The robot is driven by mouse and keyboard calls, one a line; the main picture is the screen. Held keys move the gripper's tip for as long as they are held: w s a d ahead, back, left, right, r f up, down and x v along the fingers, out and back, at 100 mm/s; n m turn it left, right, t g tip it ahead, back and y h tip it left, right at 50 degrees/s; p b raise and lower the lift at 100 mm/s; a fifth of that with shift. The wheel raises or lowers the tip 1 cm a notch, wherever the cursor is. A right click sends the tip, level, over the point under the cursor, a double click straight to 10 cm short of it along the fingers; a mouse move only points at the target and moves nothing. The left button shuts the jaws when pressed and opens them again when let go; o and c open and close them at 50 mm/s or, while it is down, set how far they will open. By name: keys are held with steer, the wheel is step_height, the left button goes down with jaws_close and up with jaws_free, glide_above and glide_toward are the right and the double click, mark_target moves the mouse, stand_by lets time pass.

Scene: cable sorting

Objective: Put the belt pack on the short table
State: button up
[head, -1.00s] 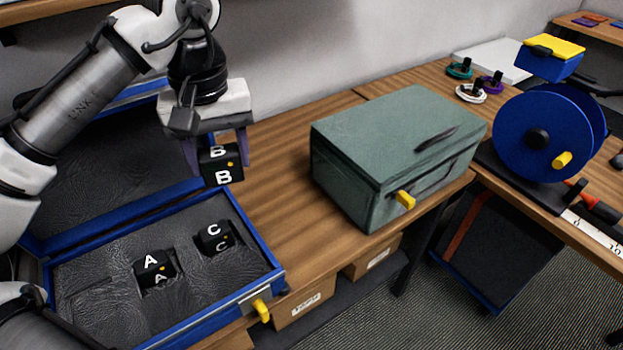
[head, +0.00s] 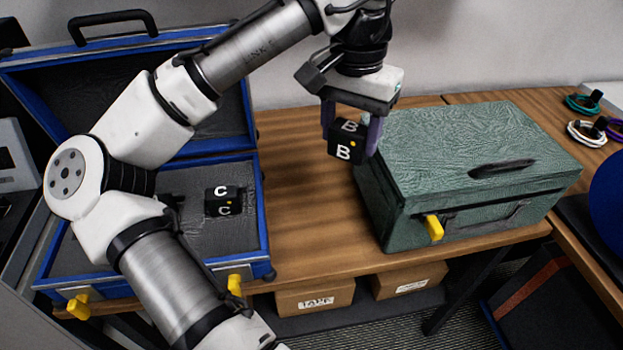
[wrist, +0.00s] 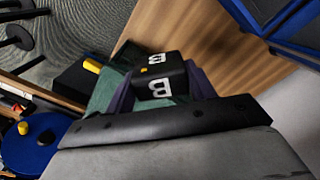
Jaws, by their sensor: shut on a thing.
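A black belt pack lettered B (head: 346,146) is held between the purple fingers of my gripper (head: 350,138). It hangs in the air above the wooden table (head: 300,210), in front of the left end of the green case. In the wrist view the belt pack (wrist: 158,78) sits between the fingers, with wood and part of the green case behind it. A similar black pack lettered C (head: 222,201) lies in the open blue case's foam. I cannot tell which surface is the short table.
The open blue case (head: 262,215) stands left on the table. The closed green case (head: 470,160) with a yellow latch (head: 434,228) stands right. Bare wood lies between them. Cable coils (head: 587,133) and part of a blue reel (head: 608,205) are at far right.

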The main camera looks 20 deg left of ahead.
steer(key=shift+m, duration=0.3)
steer(key=a+f, duration=0.1)
steer(key=f, duration=0.4)
steer(key=s+a+f, duration=0.1)
steer(key=f, duration=0.5)
steer(key=a+f+b, duration=0.1)
steer(key=a+f, duration=0.1)
steer(key=f, duration=0.3)
steer(key=shift+s+f, duration=0.15)
steer(key=shift+f, duration=2.45)
steer(key=shift+f, duration=0.1)
steer(key=o, duration=1.1)
steer(key=shift+c, duration=0.2)
step_height(320, 180, up, 12)
